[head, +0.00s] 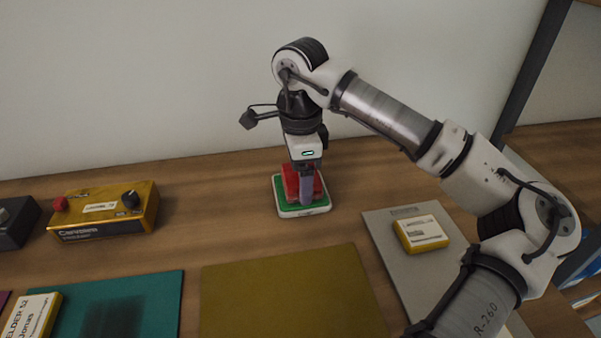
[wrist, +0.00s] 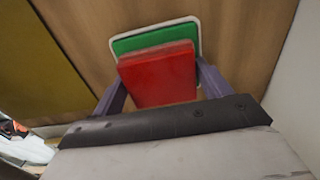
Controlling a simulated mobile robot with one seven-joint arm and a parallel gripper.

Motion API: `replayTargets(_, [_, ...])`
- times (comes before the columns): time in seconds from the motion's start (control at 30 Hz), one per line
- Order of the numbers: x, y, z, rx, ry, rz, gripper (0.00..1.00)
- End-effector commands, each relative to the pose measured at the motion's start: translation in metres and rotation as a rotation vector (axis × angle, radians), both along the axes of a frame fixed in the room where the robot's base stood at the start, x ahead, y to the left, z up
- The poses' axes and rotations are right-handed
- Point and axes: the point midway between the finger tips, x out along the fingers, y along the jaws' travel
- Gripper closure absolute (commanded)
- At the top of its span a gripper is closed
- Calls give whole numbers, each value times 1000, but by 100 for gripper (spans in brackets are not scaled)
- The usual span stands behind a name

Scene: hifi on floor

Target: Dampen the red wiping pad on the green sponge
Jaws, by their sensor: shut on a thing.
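The red wiping pad (head: 291,181) is between the fingers of my gripper (head: 304,190), which points straight down. The pad also shows in the wrist view (wrist: 158,75), with a purple-grey finger on each side of it. The green sponge (head: 288,208) lies in a shallow white tray on the wooden surface, directly below the pad. In the wrist view the sponge (wrist: 155,38) shows beyond the pad, which hides its nearer part. The pad is at or very close to the sponge's top; I cannot tell whether they touch.
A yellow control box (head: 105,212) with knobs stands at the left. A teal mat (head: 150,290) and an olive mat (head: 290,295) lie in front. At the right, a grey board (head: 395,255) bears a yellow labelled block (head: 420,234). A pale wall rises behind the sponge.

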Motion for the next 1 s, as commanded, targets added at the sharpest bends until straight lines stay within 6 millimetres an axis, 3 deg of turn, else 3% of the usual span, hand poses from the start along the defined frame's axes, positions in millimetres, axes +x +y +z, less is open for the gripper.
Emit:
replayTargets(0.7, [0, 0, 62, 0, -3, 0, 42])
replayTargets(1.0, [0, 0, 65, 1, -3, 0, 42])
